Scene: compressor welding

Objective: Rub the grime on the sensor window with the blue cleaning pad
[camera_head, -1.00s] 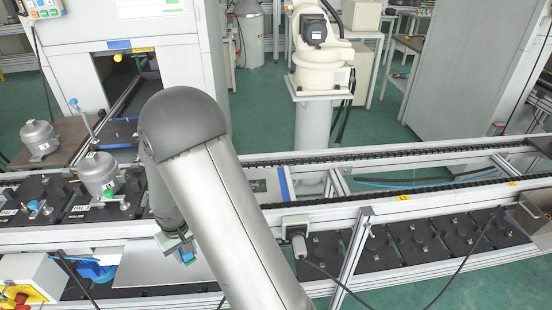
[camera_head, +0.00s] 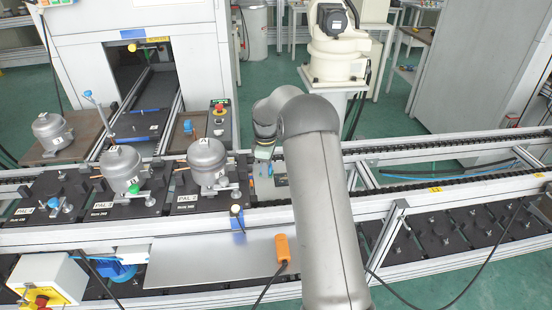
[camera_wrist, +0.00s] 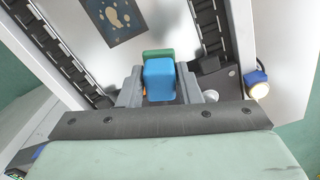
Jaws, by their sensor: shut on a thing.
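My gripper (camera_wrist: 160,88) is shut on the blue cleaning pad (camera_wrist: 160,80), which sits between the grey jaws in the wrist view. A green block (camera_wrist: 157,53) shows just behind the pad. The sensor window (camera_wrist: 115,17) is a dark rectangle with beige grime blotches (camera_wrist: 120,15) on a pale panel, at the top of the wrist view. The pad appears apart from it, below and to its right in that picture. In the head view my gripper (camera_head: 264,160) is over the conveyor, right of the compressors and partly hidden by my arm; the window is not clearly visible there.
Black conveyor chains (camera_wrist: 48,45) run on both sides of the panel. A small blue-and-white lit device (camera_wrist: 257,84) stands at the right of the wrist view. Compressors stand on pallets (camera_head: 205,200) left of my arm.

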